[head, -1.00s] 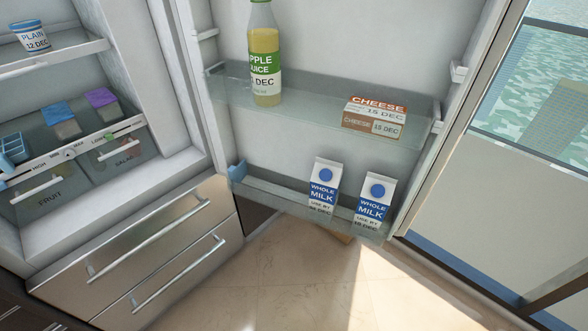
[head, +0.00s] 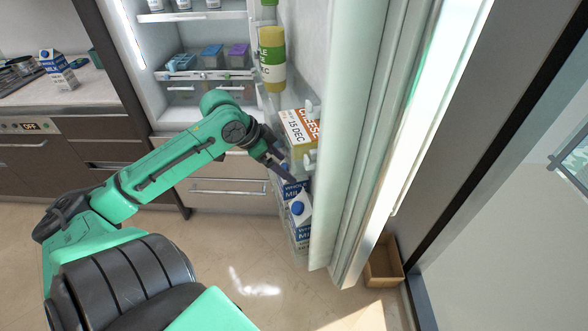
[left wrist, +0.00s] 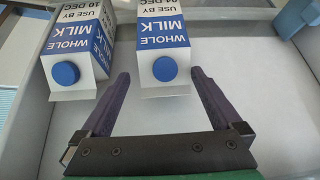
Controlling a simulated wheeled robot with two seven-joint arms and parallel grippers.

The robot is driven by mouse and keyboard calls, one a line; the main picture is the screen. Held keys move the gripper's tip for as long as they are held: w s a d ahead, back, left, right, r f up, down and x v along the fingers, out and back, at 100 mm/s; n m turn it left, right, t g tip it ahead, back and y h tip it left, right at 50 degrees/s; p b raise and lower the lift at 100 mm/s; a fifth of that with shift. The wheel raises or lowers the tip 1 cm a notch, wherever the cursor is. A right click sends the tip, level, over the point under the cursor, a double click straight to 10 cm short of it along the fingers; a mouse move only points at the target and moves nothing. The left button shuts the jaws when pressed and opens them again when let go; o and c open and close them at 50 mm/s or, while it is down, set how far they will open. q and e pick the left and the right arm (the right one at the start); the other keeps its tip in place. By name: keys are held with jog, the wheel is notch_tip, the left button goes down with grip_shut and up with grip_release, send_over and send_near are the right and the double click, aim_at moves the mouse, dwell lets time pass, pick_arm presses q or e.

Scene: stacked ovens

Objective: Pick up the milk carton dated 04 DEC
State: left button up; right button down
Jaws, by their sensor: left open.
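Two white-and-blue milk cartons stand in the lowest bin of the fridge door. In the left wrist view they appear upside down. The carton dated 04 DEC (left wrist: 163,38) is between the tips of my left gripper (left wrist: 160,76), with gaps at both sides. The carton reading 10 DEC (left wrist: 78,45) is to its left, outside the fingers. In the head view, my left gripper (head: 281,168) is open at the door bin and partly hides the farther carton (head: 293,187). The nearer carton (head: 300,220) is just below it. My right gripper is not in view.
The open fridge door (head: 350,130) is right of my arm. Another milk carton (head: 58,70) stands on the left counter. A brown box (head: 383,265) lies on the floor.

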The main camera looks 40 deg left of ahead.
aim_at(292, 186)
pick_arm(q)
jog(key=shift+w+f, duration=0.2)
jog(key=shift+f, duration=1)
jog(key=shift+s+d+f, duration=0.1)
jog(key=shift+s+f, duration=0.05)
jog(key=shift+f, duration=0.2)
jog(key=w+b+x, duration=0.1)
jog(key=b+x, duration=0.1)
jog(key=x, duration=0.4)
jog(key=shift+s+r, duration=0.2)
jog(key=shift+r, duration=0.05)
jog(key=c, duration=0.4)
jog(key=shift+d, duration=0.1)
jog(key=c, duration=1.1)
jog(key=shift+w+f, duration=0.1)
jog(key=shift+w, duration=0.1)
grip_shut()
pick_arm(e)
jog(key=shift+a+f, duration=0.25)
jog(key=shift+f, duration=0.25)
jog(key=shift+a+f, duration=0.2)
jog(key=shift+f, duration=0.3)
pick_arm(q)
jog(key=shift+s, duration=0.1)
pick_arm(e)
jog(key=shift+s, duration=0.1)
